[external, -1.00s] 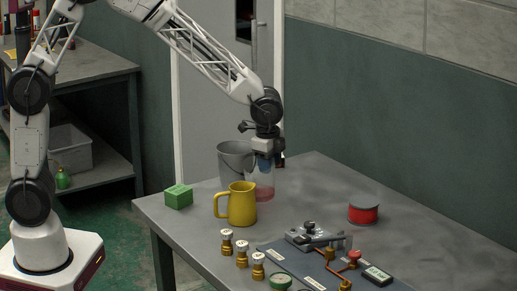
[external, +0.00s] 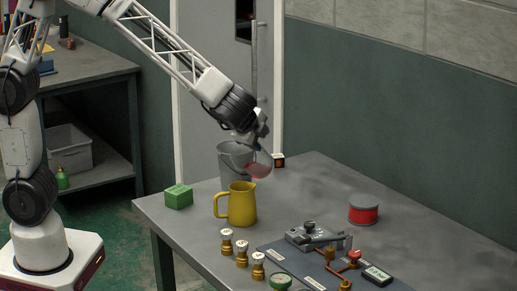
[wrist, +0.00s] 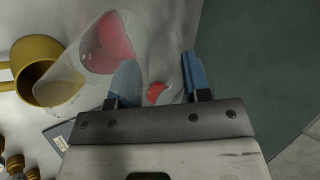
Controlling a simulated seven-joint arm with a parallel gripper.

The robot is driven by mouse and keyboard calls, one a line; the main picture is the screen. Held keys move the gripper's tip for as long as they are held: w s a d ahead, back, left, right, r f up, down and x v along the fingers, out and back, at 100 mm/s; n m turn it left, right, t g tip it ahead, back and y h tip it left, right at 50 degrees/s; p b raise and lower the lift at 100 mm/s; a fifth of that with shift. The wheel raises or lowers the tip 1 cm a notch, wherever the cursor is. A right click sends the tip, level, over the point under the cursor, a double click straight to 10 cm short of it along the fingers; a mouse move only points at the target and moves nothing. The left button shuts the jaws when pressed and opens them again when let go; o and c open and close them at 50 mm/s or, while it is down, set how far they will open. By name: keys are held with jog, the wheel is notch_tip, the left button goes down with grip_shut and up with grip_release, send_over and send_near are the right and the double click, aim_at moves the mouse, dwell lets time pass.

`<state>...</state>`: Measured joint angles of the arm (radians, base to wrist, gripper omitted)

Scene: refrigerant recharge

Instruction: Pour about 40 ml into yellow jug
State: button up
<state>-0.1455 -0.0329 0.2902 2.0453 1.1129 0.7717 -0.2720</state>
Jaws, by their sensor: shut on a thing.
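The yellow jug (external: 242,204) stands upright on the grey table; its open mouth shows in the wrist view (wrist: 45,68). My gripper (external: 258,147) is shut on a clear container (external: 262,158) holding red liquid. The container is tilted and held above the table, just behind and above the jug. In the wrist view my two blue fingers (wrist: 160,82) are at the clear container (wrist: 85,62), and its rim end overlaps the jug's mouth. The red liquid (wrist: 108,42) is inside the container. I cannot see any stream falling into the jug.
A grey bucket (external: 233,160) stands behind the jug. A green block (external: 178,196) lies to its left. The table's right rear is clear.

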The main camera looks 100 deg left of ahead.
jog(key=shift+s+d+r+y, duration=0.1)
jog(key=shift+d+r+y, duration=0.3)
jog(key=shift+r+y, duration=0.15)
jog(key=shift+s+d+f+t+y, duration=0.2)
jog(key=shift+d+t+y, duration=0.25)
jog(key=shift+y, duration=0.3)
jog(key=shift+s+d+r+t+y, duration=0.25)
jog(key=shift+d+r+y, duration=0.2)
jog(key=shift+d+y, duration=0.2)
jog(key=shift+d+y, duration=0.1)
jog(key=shift+y, duration=0.25)
jog(key=shift+a, duration=0.25)
jog(key=shift+a, duration=0.5)
jog(key=shift+w+a, duration=0.25)
jog(key=shift+a, duration=0.15)
